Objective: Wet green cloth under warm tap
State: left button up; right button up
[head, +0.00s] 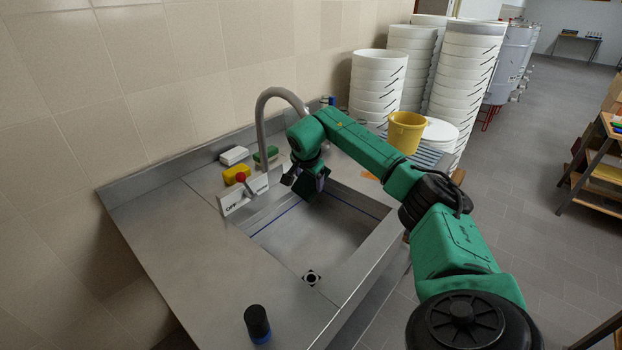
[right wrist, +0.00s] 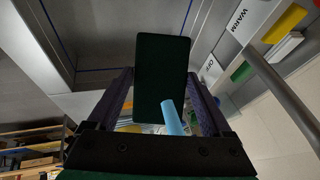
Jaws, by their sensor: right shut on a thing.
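My right gripper (head: 303,180) is over the far part of the sink, shut on a dark green cloth (right wrist: 160,62). In the head view a dark green piece of the cloth (head: 320,181) shows beside the fingers. In the right wrist view a light blue stream (right wrist: 172,117) overlaps the cloth's lower end; contact is unclear. The grey curved tap (head: 262,125) arches toward the gripper; my arm hides its end. My left gripper is out of view.
White (head: 234,155), yellow (head: 237,174) and green (head: 266,154) blocks lie behind the tap plate. A dark cylinder with a blue base (head: 257,322) stands on the near counter. A yellow bucket (head: 406,131) stands beyond the sink. The sink floor (head: 312,240) is clear around its drain.

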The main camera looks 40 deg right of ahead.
jog(key=s+a+p, duration=0.1)
jog(key=s+a, duration=0.2)
jog(key=a, duration=0.3)
jog(key=shift+a, duration=0.25)
dwell(1.1)
jog(key=s+a+r+p, duration=0.2)
jog(key=a+r+p, duration=0.1)
jog(key=a+r, duration=0.1)
jog(key=shift+s+a+p, duration=0.15)
jog(key=shift+a+p, duration=0.1)
jog(key=shift+p, duration=0.1)
